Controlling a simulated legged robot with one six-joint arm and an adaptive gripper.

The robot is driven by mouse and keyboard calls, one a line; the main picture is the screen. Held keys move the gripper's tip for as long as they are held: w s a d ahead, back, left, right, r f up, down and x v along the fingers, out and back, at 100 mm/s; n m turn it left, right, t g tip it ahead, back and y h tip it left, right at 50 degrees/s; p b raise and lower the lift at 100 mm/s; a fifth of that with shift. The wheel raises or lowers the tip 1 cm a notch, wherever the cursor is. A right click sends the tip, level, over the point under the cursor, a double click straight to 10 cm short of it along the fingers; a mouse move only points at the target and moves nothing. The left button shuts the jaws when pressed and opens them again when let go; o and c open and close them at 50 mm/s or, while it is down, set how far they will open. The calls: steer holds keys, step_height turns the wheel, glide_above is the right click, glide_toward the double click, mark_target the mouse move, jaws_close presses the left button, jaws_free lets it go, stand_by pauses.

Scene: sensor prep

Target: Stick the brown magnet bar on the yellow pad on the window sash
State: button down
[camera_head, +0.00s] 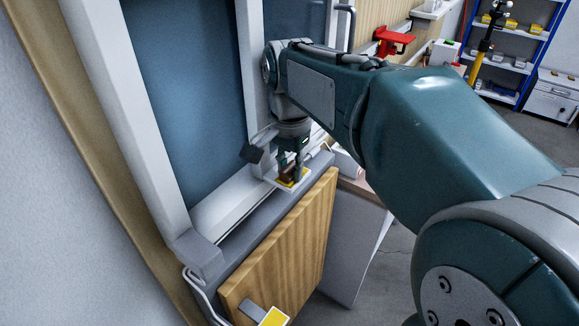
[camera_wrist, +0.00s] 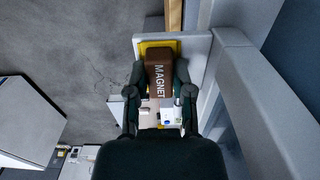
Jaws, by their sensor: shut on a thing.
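The brown magnet bar (camera_wrist: 157,76), lettered MAGNET, is between the two fingers of my gripper (camera_wrist: 160,88) in the wrist view. My gripper is shut on it. The bar overlaps the yellow pad (camera_wrist: 147,49), which sits on a white plate (camera_wrist: 194,48). In the head view my gripper (camera_head: 290,168) points down at the sash ledge, with the yellow pad (camera_head: 297,179) right under it. A small part of the brown bar (camera_head: 285,172) shows there. I cannot tell whether the bar touches the pad.
The window (camera_head: 180,80) and its pale frame stand to the left. A wooden panel (camera_head: 285,245) lies below the ledge, with another yellow patch (camera_head: 273,317) at its lower end. A red object (camera_head: 393,41) and blue shelves (camera_head: 512,60) are farther back. Grey floor is open at right.

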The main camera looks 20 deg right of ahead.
mark_target(291, 167)
steer(key=shift+f, duration=0.15)
steer(key=shift+c, duration=2.1)
jaws_free()
steer(key=o, duration=0.4)
steer(key=shift+r, duration=0.25)
steer(key=shift+r, duration=3.45)
